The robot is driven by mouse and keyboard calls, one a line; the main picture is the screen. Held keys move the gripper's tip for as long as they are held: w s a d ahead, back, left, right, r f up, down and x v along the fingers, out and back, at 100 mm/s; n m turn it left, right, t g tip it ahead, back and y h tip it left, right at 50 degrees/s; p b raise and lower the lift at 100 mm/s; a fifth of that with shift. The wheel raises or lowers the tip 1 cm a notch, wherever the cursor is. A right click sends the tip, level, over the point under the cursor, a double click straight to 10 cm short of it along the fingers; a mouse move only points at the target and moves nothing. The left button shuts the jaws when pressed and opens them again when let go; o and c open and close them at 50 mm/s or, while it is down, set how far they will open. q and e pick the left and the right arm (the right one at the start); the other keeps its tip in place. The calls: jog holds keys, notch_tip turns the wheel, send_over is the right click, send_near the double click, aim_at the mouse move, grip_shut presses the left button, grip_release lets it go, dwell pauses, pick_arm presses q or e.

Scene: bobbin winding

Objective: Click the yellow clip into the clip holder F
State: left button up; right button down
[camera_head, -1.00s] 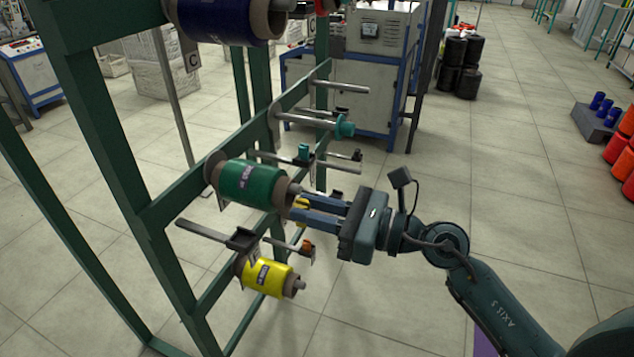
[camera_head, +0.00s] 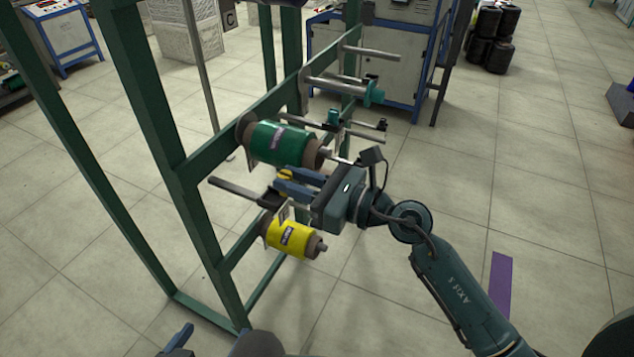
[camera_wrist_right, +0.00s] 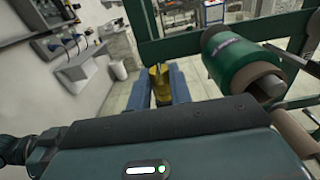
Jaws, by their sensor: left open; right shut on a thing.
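My right gripper (camera_head: 297,184) is shut on the yellow clip (camera_head: 286,176), just below the green bobbin. The clip also shows between the blue fingers in the right wrist view (camera_wrist_right: 159,79). A dark clip holder (camera_head: 271,198) sits on a bar just below and left of the clip, above the yellow bobbin. They lie close in the picture; I cannot tell whether they touch. No letter F is readable, so I cannot confirm which holder is F. My left gripper (camera_head: 178,342) is partly in view at the bottom edge, open and away from the rack.
The green bobbin (camera_head: 277,143) and the yellow bobbin (camera_head: 291,238) sit on the green rack (camera_head: 160,125). Another bar behind carries a teal clip (camera_head: 333,117).

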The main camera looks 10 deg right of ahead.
aim_at(282, 200)
jog(key=shift+w+a, duration=0.1)
jog(key=shift+x, duration=1.45)
jog(key=shift+f, duration=0.2)
jog(key=shift+f+b, duration=1.2)
jog(key=shift+f, duration=0.3)
